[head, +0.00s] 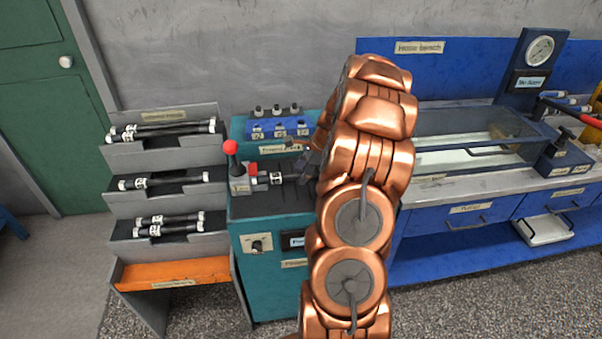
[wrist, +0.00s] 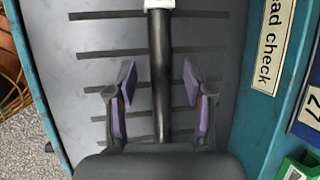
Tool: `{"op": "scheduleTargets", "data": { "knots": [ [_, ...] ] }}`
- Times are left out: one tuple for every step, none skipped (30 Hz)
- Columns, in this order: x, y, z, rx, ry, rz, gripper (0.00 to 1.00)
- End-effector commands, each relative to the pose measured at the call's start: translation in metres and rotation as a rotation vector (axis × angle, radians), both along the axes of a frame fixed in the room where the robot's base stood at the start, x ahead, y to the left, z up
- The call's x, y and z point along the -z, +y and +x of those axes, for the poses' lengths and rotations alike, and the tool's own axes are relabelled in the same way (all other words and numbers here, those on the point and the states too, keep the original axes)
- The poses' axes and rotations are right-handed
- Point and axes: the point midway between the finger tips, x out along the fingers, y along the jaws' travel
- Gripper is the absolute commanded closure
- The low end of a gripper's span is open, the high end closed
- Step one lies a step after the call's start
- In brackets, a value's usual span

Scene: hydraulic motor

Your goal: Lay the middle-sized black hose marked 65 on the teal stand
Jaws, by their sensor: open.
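A black hose (wrist: 161,62) lies on the grey, dark-striped top of the teal stand (wrist: 48,100) in the wrist view. A white band (wrist: 159,4) shows at its upper end; I cannot read a number. My gripper (wrist: 160,102) is open, with one purple-padded finger on each side of the hose and a gap to both. In the head view the hose (head: 267,179) with its white label lies on the teal stand (head: 262,247), beside the red-knobbed lever. My gripper (head: 308,166) is over its right part and hides that end.
A grey stepped rack (head: 126,201) on the left holds several black hoses. The lever block (head: 240,184) stands at the stand's left, and a blue block with fittings (head: 278,127) at its back. A blue bench (head: 440,221) with a glass-sided tank is on the right.

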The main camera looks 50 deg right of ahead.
Motion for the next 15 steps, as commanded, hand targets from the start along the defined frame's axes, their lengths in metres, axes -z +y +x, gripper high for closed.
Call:
{"op": "scheduleTargets", "data": {
  "knots": [
    [-0.006, -0.002, -0.002, 0.001, -0.002, -0.002, 0.48],
    [-0.009, -0.003, -0.003, 0.002, -0.003, -0.003, 0.48],
    [-0.014, -0.004, -0.005, 0.002, -0.003, -0.004, 0.48],
    [-0.018, -0.006, -0.007, 0.003, -0.004, -0.005, 0.48],
    [-0.023, -0.007, -0.009, 0.004, -0.004, -0.005, 0.48],
    [-0.029, -0.008, -0.012, 0.004, -0.003, -0.004, 0.48],
    [-0.035, -0.009, -0.014, 0.004, -0.003, -0.004, 0.48],
    [-0.04, -0.009, -0.016, 0.002, -0.003, -0.004, 0.48],
    [-0.048, -0.011, -0.019, 0.003, -0.004, -0.005, 0.48],
    [-0.053, -0.013, -0.021, 0.003, -0.004, -0.006, 0.48],
    [-0.058, -0.014, -0.024, 0.003, -0.004, -0.006, 0.48],
    [-0.065, -0.015, -0.027, 0.004, -0.004, -0.005, 0.48],
    [-0.07, -0.016, -0.029, 0.003, -0.003, -0.003, 0.48],
    [-0.075, -0.017, -0.031, 0.002, -0.003, -0.003, 0.48],
    [-0.081, -0.018, -0.033, 0.002, -0.003, -0.003, 0.48]
  ]
}}
